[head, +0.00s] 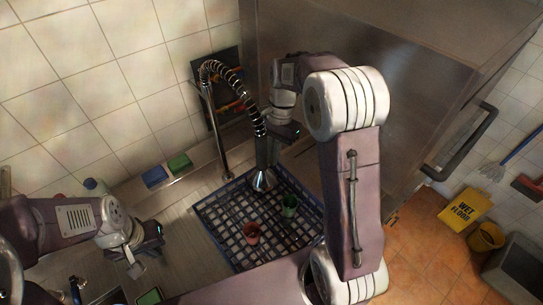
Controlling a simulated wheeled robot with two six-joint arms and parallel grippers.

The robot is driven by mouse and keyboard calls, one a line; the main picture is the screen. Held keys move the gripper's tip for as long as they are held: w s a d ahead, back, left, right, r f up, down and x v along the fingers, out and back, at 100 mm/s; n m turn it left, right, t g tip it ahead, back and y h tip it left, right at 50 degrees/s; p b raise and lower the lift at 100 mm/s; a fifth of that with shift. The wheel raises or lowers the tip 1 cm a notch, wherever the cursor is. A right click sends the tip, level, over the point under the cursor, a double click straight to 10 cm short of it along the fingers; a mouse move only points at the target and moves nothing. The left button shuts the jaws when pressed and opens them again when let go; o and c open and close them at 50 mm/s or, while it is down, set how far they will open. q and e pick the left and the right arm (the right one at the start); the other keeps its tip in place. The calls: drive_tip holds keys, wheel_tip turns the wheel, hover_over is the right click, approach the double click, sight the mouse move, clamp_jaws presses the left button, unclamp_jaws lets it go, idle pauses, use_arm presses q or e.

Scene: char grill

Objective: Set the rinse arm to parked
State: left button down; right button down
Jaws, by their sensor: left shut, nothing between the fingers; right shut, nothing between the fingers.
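The rinse arm (232,78) is a black and silver spring hose that arches from an upright metal pole (215,130) by the tiled wall. Its spray head (263,181) hangs over the back part of the blue dish rack. My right gripper (275,143) is shut and empty, right beside the hanging hose end and above the spray head. Whether it touches the hose or handle I cannot tell, as the wrist partly covers that spot. My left gripper (138,266) is shut and empty, low at the left over the metal counter, well apart from the rinse arm.
The blue rack (215,232) holds a red cup (252,233) and a green cup (289,206). Blue and green sponges (179,162) lie on the ledge. A large steel hood (370,45) stands behind my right arm. A yellow wet-floor sign (464,210) is at the right.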

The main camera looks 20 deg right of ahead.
use_arm(q)
drive_tip(key=shift+w, duration=0.3)
use_arm(e)
drive_tip(key=shift+a+f, duration=0.3)
drive_tip(key=shift+a, duration=0.1)
use_arm(q)
drive_tip(key=shift+s+r, duration=0.1)
drive_tip(key=shift+s, duration=0.1)
use_arm(e)
drive_tip(key=shift+s, duration=0.15)
